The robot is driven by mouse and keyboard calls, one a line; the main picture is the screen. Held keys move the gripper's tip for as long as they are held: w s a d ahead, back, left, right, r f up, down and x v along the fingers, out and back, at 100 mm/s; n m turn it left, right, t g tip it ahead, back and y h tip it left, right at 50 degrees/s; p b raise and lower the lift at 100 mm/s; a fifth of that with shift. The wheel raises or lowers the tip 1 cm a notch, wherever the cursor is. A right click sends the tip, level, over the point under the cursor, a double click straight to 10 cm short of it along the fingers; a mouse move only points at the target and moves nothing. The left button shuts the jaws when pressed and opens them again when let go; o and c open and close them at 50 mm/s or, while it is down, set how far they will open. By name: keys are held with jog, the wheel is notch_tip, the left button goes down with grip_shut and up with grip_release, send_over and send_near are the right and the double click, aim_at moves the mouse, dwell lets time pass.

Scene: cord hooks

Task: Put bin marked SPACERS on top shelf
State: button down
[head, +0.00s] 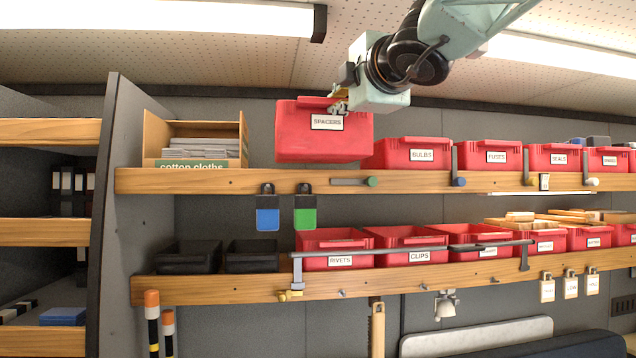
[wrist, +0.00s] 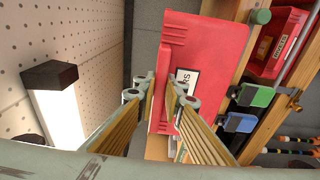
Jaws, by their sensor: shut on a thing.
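The red bin marked SPACERS (head: 322,141) is at the top shelf, between the cotton cloths box and the BULBS bin. My gripper (head: 338,104) is shut on its front upper rim, near the label. In the head view the bin's lower edge is just above the shelf's front board; I cannot tell whether it touches the shelf. The top shelf (head: 230,181) is a wooden board across the wall. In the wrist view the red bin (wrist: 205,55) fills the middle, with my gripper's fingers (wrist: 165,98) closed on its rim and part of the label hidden.
The cardboard box of cotton cloths (head: 196,143) stands to the left. The BULBS bin (head: 410,154) stands close on the right, with more red bins beyond. Blue (head: 267,216) and green (head: 305,215) tags hang below the top shelf. A ceiling lamp (head: 180,16) is overhead.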

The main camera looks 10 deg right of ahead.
jog(key=shift+w+a+f, duration=0.1)
jog(key=shift+w+a, duration=0.35)
jog(key=shift+a, duration=0.05)
jog(key=shift+w, duration=0.15)
jog(key=w+d+p, duration=0.1)
jog(key=w+d, duration=0.1)
jog(key=w, duration=0.4)
jog(key=w+d+f+p, duration=0.1)
jog(key=w+d, duration=0.2)
jog(key=w, duration=0.4)
jog(key=shift+w+f, duration=0.2)
jog(key=shift+w, duration=0.1)
jog(key=shift+w+d, duration=0.1)
dwell(0.5)
jog(key=shift+w+d, duration=0.25)
jog(key=shift+w, duration=0.25)
jog(key=shift+f+b, duration=0.6)
jog(key=shift+f, duration=1.35)
jog(key=c, duration=2.7)
grip_release()
